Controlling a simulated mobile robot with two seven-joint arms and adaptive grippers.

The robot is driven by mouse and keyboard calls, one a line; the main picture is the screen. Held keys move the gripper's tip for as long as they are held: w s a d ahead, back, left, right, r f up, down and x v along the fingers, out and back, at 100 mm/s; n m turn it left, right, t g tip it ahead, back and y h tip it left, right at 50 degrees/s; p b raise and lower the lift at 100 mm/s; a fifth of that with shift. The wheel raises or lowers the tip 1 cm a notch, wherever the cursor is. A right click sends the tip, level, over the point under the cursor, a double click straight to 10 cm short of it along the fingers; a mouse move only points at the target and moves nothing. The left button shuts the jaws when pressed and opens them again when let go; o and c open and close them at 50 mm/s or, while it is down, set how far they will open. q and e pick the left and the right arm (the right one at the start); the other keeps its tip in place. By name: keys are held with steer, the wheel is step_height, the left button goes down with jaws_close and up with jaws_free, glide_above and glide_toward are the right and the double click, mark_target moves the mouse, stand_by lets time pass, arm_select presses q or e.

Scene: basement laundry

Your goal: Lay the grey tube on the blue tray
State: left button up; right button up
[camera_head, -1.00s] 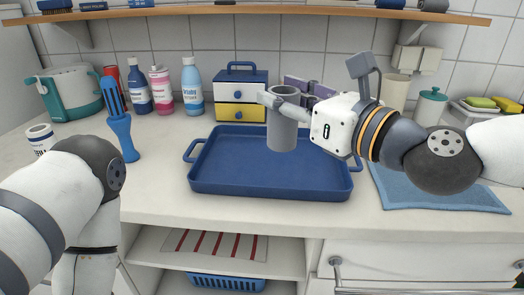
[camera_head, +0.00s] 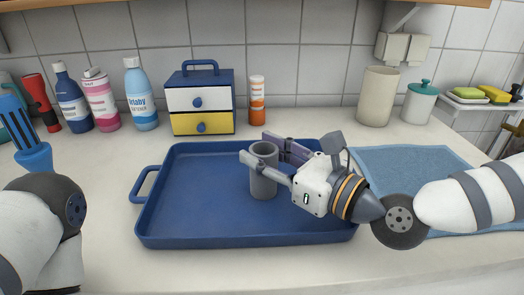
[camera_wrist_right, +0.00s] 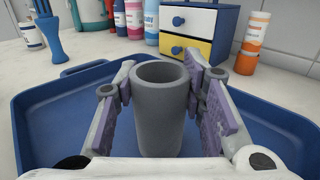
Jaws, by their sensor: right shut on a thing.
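The grey tube (camera_head: 263,182) is an upright, open-topped cylinder. My right gripper (camera_head: 262,150) is shut on it, with one finger on each side. In the right wrist view the tube (camera_wrist_right: 160,110) stands between the purple finger pads of my gripper (camera_wrist_right: 160,85). The blue tray (camera_head: 195,215) lies on the counter beneath, and the tube is over its right-middle part. I cannot tell whether the tube's base touches the tray floor. My left arm shows at the lower left, but its gripper is out of view.
A small drawer box (camera_head: 202,104), several bottles and an orange-and-white container (camera_head: 257,100) stand behind the tray. A blue cloth (camera_head: 400,165) lies to the right. The tray's left half is empty.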

steer(key=shift+w+r, duration=0.1)
steer(key=shift+w, duration=0.1)
steer(key=shift+w+f, duration=0.15)
steer(key=shift+f, duration=0.05)
steer(key=o, duration=1)
steer(key=shift+r, duration=0.1)
